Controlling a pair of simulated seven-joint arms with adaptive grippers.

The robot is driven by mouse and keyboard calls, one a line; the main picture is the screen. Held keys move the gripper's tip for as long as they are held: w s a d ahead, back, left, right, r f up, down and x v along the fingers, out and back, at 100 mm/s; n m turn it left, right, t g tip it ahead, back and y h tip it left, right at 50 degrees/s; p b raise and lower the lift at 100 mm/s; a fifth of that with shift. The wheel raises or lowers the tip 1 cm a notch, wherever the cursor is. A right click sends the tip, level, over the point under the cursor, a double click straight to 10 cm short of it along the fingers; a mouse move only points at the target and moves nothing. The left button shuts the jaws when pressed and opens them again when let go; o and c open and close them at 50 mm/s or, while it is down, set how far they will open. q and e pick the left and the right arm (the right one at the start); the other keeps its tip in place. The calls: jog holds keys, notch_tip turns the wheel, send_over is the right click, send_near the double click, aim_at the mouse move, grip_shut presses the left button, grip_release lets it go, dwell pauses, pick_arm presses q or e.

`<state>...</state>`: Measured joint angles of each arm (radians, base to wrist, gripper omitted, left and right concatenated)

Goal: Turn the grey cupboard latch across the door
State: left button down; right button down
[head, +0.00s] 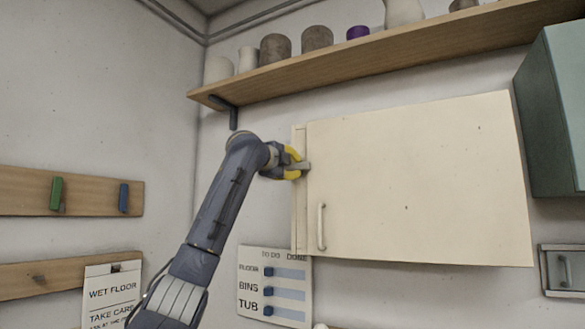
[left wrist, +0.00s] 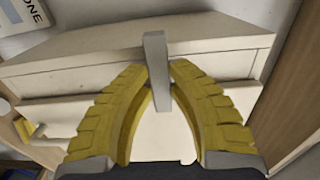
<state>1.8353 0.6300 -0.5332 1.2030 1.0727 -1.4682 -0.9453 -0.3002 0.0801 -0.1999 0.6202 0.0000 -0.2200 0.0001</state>
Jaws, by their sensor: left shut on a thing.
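The cream cupboard door (head: 415,180) is shut and has a pale vertical handle (head: 321,226) near its lower left. The grey latch (head: 306,166) is at the door's left edge and lies roughly level, its end reaching over the door's edge. In the left wrist view the grey latch (left wrist: 155,60) is a straight bar between the yellow fingers. My left gripper (head: 297,165) is shut on the latch; its fingertips also show in the wrist view (left wrist: 161,78). The fingers hide part of the latch. My right gripper is not in view.
A wooden shelf (head: 350,55) with several pots runs above the cupboard. A teal cabinet (head: 555,110) hangs at the right. A label board (head: 274,284) is below the cupboard's left end. Wooden rails (head: 88,193) are on the left wall.

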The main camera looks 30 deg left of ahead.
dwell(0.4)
pick_arm(q)
jog(key=c, duration=1.3)
grip_release()
jog(key=shift+o, duration=0.2)
jog(key=s, duration=1.2)
jog(key=shift+d, duration=0.4)
